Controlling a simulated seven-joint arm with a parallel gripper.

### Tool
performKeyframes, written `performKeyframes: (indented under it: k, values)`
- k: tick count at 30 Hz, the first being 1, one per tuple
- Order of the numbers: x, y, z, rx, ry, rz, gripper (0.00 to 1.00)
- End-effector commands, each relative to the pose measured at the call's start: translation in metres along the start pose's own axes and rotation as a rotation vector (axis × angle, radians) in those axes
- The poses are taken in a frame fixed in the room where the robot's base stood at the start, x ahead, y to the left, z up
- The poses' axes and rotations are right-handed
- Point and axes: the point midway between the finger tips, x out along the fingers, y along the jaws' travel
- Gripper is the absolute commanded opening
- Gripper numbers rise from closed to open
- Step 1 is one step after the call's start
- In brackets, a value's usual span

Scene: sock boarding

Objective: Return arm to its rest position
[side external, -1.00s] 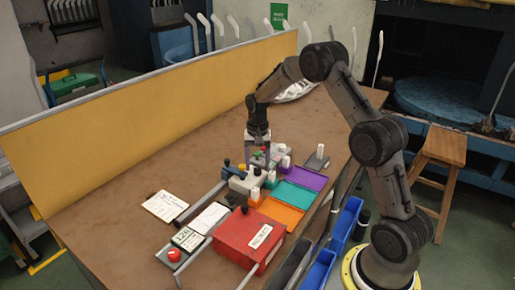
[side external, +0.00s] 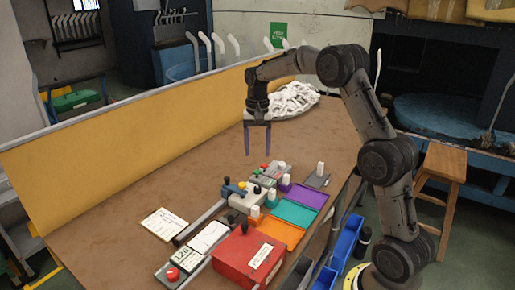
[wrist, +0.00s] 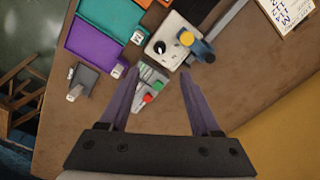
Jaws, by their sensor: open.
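My gripper (side external: 258,152) is open and empty, with its two purple-grey fingers pointing down above the table. In the wrist view, my gripper (wrist: 160,82) shows its fingers spread apart with nothing between the tips. Beyond the tips lies a small grey control box (wrist: 150,86) with a red and a green button. It also shows in the side view (side external: 268,173), below and slightly right of my fingers. The arm is bent, with the forearm reaching left over the table.
Orange, teal and purple trays (side external: 294,213) line the table's right side. A red box (side external: 245,258) and a grey-white device (side external: 243,200) stand nearer. A yellow partition (side external: 150,122) edges the left. The table's middle left is clear.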

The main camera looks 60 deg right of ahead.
Motion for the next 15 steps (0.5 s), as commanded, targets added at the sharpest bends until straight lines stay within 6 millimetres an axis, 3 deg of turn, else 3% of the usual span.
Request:
performKeyframes:
  k: [5,7,11,15]
  values:
    - [-0.002,-0.003,0.002,-0.008,0.003,-0.003,0.64]
    - [-0.016,-0.009,0.006,-0.023,0.026,-0.02,0.64]
    - [-0.064,-0.018,0.031,-0.069,0.093,-0.073,0.64]
    - [-0.113,-0.012,0.082,-0.143,0.158,-0.131,0.64]
